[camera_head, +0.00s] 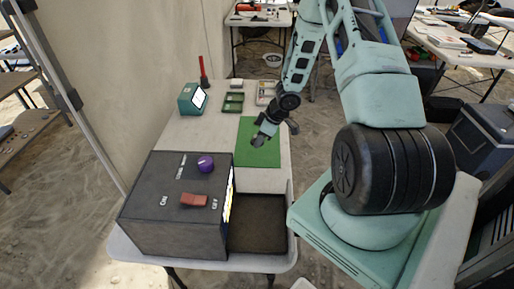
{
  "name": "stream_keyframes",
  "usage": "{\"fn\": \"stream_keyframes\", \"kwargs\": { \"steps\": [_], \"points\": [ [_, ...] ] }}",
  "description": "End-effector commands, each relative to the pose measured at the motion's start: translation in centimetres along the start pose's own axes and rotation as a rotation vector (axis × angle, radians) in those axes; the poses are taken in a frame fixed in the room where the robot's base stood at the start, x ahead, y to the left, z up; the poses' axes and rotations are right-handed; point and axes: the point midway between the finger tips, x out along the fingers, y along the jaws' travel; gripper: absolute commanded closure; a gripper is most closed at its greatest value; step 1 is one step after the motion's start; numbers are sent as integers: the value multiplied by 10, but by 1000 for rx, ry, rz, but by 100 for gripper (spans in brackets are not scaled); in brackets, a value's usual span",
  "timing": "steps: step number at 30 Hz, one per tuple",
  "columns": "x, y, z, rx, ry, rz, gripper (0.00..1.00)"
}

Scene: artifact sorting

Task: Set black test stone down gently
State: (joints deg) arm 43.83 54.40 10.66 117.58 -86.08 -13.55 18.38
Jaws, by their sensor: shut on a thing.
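My gripper (262,133) is at the end of my teal arm, low over the green mat (262,157) on the white table. It is shut on a small dark lump (258,141) at its fingertips, which I take as the black test stone. The gripper partly hides the stone and the mat's upper part.
A large dark box (150,212) with a red switch and purple knob stands in front on the left. A soil-filled tray (290,215) lies beside it. Behind are a teal device (187,101), a red-handled tool (202,70) and green trays (233,98). The mat's front part is clear.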

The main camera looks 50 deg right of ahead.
Motion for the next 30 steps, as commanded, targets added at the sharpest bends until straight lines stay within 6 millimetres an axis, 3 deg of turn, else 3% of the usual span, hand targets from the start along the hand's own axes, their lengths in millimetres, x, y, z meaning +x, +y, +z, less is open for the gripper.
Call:
{"fn": "stream_keyframes", "kwargs": {
  "steps": [1, 13, 27, 28, 30],
  "points": [
    [13, 0, 5, 1, 0, 0, 89],
    [54, -1, 23, -1, 0, -1, 89],
    [61, 0, 27, -1, 0, 0, 89],
    [60, 0, 26, -1, 0, 1, 62],
    [60, 0, 26, -1, 0, 1, 45]
  ]
}}
